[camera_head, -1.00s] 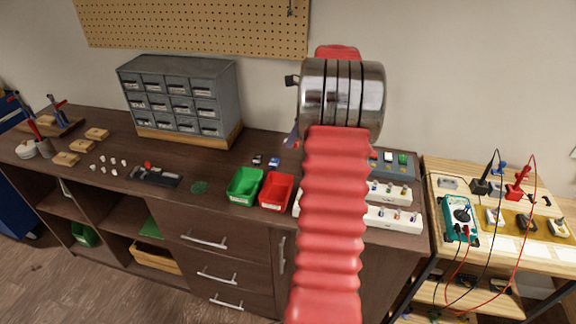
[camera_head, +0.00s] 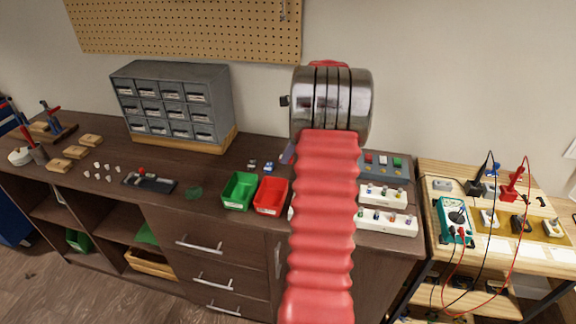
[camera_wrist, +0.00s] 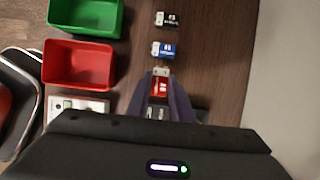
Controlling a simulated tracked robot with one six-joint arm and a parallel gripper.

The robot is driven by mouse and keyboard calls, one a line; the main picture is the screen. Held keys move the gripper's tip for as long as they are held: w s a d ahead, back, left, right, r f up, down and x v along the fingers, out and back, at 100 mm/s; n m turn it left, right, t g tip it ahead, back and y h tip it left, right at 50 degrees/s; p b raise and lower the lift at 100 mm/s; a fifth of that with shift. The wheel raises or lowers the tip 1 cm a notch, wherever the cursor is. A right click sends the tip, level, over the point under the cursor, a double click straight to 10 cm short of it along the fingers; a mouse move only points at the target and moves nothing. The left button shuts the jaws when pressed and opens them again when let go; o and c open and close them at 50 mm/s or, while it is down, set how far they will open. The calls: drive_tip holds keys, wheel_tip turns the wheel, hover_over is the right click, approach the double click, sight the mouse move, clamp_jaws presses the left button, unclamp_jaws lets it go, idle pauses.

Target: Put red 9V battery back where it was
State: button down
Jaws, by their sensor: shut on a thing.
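The red 9V battery (camera_wrist: 159,88) shows in the wrist view between the two fingers of my gripper (camera_wrist: 161,82), which is shut on it. A pale end of the battery faces up the picture. It is in line with a blue battery (camera_wrist: 163,50) and a black battery (camera_wrist: 167,19), just below the blue one in the picture. I cannot tell whether it touches the bench. In the head view my arm hides the red battery and most of my gripper; the black (camera_head: 252,165) and blue (camera_head: 268,167) batteries lie on the dark bench.
A green bin (camera_wrist: 86,14) and a red bin (camera_wrist: 80,63) stand left of the batteries in the wrist view. A grey drawer cabinet (camera_head: 172,104) stands at the back. White racks (camera_head: 388,220) with small parts are right of my arm. Bare bench lies around the batteries.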

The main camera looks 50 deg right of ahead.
drive_tip(key=shift+f, duration=2.5)
drive_tip(key=c, duration=1.6)
unclamp_jaws()
drive_tip(key=shift+o, duration=0.2)
drive_tip(key=v, duration=1.2)
